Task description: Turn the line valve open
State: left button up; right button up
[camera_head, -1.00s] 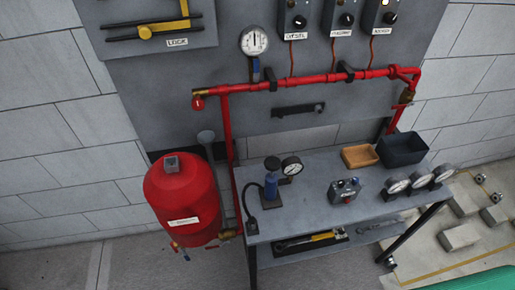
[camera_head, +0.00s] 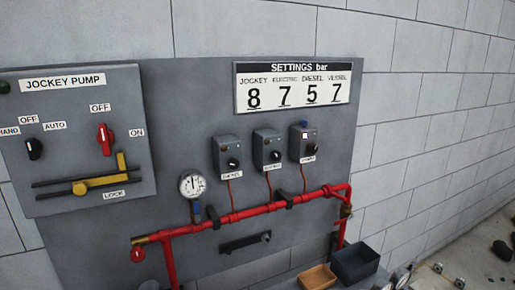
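A red pipe (camera_head: 265,209) runs across the lower part of the grey panel. A small blue handle (camera_head: 197,212) stands upright under the round white gauge (camera_head: 192,185), where the gauge joins the pipe. A red round fitting (camera_head: 138,254) hangs at the pipe's left brass end. I cannot tell which of these is the line valve. Neither of my grippers is in view.
The jockey pump box (camera_head: 80,140) has knobs and a yellow lock bar. Three switch boxes (camera_head: 267,150) hang under the settings board (camera_head: 292,86). An orange tray (camera_head: 317,278) and a dark bin (camera_head: 355,263) are at the bottom. The white wall at right is clear.

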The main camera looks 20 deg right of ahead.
aim_at(340, 221)
jog(key=i+l+z, duration=0.2)
jog(key=l, duration=0.2)
jog(key=l+z, duration=0.25)
jog(key=l, duration=0.15)
jog(key=i+l+z, duration=0.2)
jog(key=l, duration=0.15)
jog(key=i+l+z, duration=0.2)
jog(key=l, duration=0.15)
jog(key=k+z, duration=0.15)
jog(key=z, duration=0.25)
